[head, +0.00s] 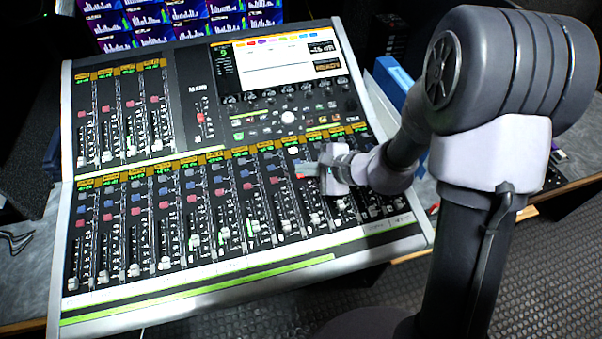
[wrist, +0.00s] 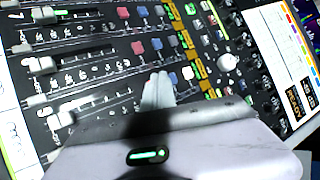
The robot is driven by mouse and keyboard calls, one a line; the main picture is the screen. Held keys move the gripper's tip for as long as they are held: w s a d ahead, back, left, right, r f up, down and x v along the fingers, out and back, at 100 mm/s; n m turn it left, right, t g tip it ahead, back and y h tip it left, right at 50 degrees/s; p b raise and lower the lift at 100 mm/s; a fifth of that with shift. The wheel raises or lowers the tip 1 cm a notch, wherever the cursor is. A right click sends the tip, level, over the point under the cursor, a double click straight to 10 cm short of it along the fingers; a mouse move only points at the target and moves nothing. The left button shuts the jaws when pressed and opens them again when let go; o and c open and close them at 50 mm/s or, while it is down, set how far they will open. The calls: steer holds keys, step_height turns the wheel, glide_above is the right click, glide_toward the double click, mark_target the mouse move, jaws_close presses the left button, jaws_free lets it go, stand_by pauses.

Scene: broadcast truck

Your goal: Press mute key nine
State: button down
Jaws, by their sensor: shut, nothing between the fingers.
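The mixing console (head: 190,283) lies on the desk, with rows of blue and red keys above its faders. My gripper (head: 305,169) is shut and empty, low over the right part of the lower channel bank. In the wrist view, its closed fingertips (wrist: 158,82) point at the key rows. Another red key (wrist: 137,47) is in the adjacent strip. I cannot read which key is number nine, nor tell whether the fingertips touch the panel.
Several fader caps (wrist: 40,64) stand up from the panel near the gripper. The console's screen (head: 278,62) and a round knob (head: 288,117) lie further back. Monitors (head: 170,20) stand behind the console. A blue object (head: 392,82) is at its right side.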

steer(key=shift+f, duration=0.15)
stand_by(0.3)
steer(key=shift+s+r+p, duration=0.15)
steer(key=shift+r+p, duration=0.15)
steer(key=shift+r, duration=0.6)
steer(key=shift+r, duration=0.1)
steer(key=r+p, duration=0.1)
steer(key=r, duration=0.1)
steer(key=r+p, duration=0.2)
steer(key=r, duration=0.1)
steer(key=shift+s+d+r+p, duration=0.15)
steer(key=shift+s+r+p, duration=0.2)
steer(key=shift+s+p, duration=0.05)
